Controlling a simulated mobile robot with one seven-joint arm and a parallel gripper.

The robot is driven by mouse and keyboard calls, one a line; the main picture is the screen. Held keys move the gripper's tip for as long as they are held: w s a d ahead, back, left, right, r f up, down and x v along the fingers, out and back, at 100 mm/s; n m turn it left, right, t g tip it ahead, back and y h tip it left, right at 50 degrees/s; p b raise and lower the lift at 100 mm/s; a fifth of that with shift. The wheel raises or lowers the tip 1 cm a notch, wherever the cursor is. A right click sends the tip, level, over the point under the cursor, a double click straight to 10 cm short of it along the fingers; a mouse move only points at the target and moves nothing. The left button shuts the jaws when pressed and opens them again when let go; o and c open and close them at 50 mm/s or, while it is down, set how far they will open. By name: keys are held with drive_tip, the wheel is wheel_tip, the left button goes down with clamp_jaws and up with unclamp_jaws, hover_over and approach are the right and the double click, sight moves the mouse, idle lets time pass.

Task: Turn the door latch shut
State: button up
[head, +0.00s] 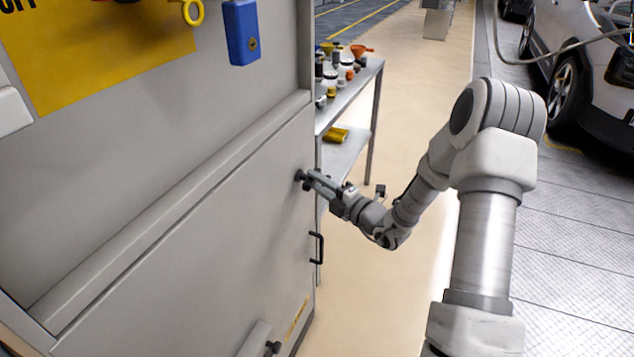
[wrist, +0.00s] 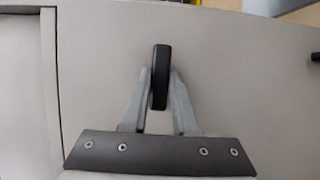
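The door latch (wrist: 160,62) is a small black bar on the grey cabinet door (head: 210,220). In the wrist view it stands nearly upright in the picture, between the two grey fingers of my gripper (wrist: 161,85). The fingers lie close against both its sides and look closed on it; any thin gap is too small to tell. In the head view the latch (head: 300,175) shows as a dark knob near the door's right edge, with my gripper (head: 311,179) at it from the right. The fingers partly hide the latch there. The door looks flush with its frame.
A black pull handle (head: 317,247) sits lower on the door's right edge. A shelf cart (head: 345,95) with bottles stands behind the cabinet. Open floor (head: 415,90) and a car (head: 590,75) lie right.

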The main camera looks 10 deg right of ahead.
clamp_jaws()
drive_tip(key=shift+n, duration=0.3)
drive_tip(key=shift+f+n+t+y+b, duration=0.25)
drive_tip(key=shift+n+y+b, duration=0.2)
drive_tip(key=shift+n, duration=0.35)
drive_tip(key=n+y+b, duration=0.1)
drive_tip(key=n, duration=0.2)
drive_tip(key=n+t+y+b, duration=0.1)
drive_tip(key=n, duration=0.3)
drive_tip(key=shift+y, duration=0.25)
drive_tip(key=shift+w+d+n+g+y+b, duration=0.1)
drive_tip(key=shift+n+g+y+b, duration=0.65)
drive_tip(key=shift+n, duration=1.4)
drive_tip(key=shift+w+n+g+y+b, duration=0.1)
drive_tip(key=shift+n+g+y, duration=0.4)
drive_tip(key=shift+n+y, duration=1.15)
drive_tip(key=shift+w+d+n+g+y+b, duration=0.1)
drive_tip(key=shift+n+g+y+b, duration=0.4)
drive_tip(key=shift+n, duration=2.6)
